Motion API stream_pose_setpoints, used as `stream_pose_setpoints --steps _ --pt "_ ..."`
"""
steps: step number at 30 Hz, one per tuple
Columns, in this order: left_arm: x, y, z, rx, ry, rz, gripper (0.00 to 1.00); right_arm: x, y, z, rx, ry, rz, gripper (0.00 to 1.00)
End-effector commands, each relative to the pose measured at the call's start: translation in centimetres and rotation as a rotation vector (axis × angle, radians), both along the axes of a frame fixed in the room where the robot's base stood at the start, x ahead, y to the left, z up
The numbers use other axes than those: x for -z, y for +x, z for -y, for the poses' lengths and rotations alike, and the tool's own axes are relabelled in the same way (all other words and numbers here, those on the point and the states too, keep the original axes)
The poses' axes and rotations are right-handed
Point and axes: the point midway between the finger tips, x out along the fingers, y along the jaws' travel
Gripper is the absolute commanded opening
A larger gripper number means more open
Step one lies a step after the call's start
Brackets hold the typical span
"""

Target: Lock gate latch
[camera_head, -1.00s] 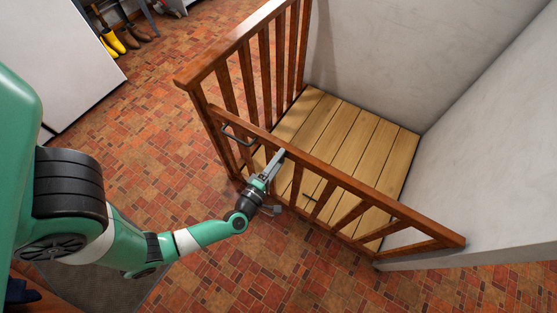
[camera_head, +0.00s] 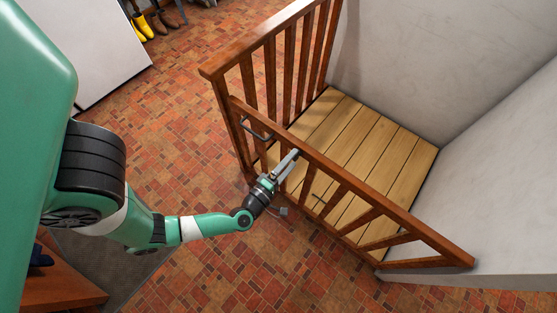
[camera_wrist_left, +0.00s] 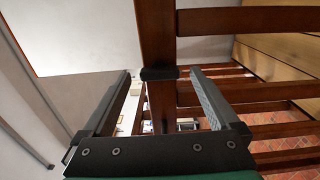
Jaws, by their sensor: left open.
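The brown wooden gate (camera_head: 352,183) stands across the front of the plank-floored enclosure, its left end beside the railing post. A dark metal latch loop (camera_head: 257,128) is on the top rail near that left end. My left gripper (camera_head: 290,159) is open and empty at the outer side of the gate, its fingertips close to the top rail, right of and below the loop. In the left wrist view the open fingers (camera_wrist_left: 160,76) spread on both sides of a wooden bar, with a small black piece (camera_wrist_left: 158,73) across it. Whether the fingers touch anything, I cannot tell.
A slatted wooden railing (camera_head: 272,62) runs back from the gate's left end. Pale walls (camera_head: 425,60) close the enclosure's back and right. The brick-patterned floor (camera_head: 185,140) left of the gate is open. Boots (camera_head: 150,22) stand far left beside a white cabinet (camera_head: 105,45).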

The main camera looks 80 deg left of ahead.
Motion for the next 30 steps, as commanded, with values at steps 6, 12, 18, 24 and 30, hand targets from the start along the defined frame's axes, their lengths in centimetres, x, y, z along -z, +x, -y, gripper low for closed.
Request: stream_pose_setpoints --steps 6,12,18,24,30 --pt "-0.3 -3.2 2.8 0.012 0.002 -0.005 0.95 -1.8 0.0 0.0 0.0 0.0 0.0 0.0" --pt "-0.2 -5.2 4.5 0.011 0.001 -0.003 0.95 -2.4 0.0 0.0 0.0 0.0 0.0 0.0" --pt "-0.1 -6.5 5.7 0.01 -0.002 0.001 0.95 -2.8 0.0 0.0 0.0 0.0 0.0 0.0" --pt "-0.1 -7.5 6.2 0.004 0.0 -0.001 0.95 -3.0 0.0 0.0 0.0 0.0 0.0 0.0" --pt "0.0 -7.7 6.2 0.0 0.002 -0.002 0.95 -3.0 0.0 0.0 0.0 0.0 0.0 0.0"
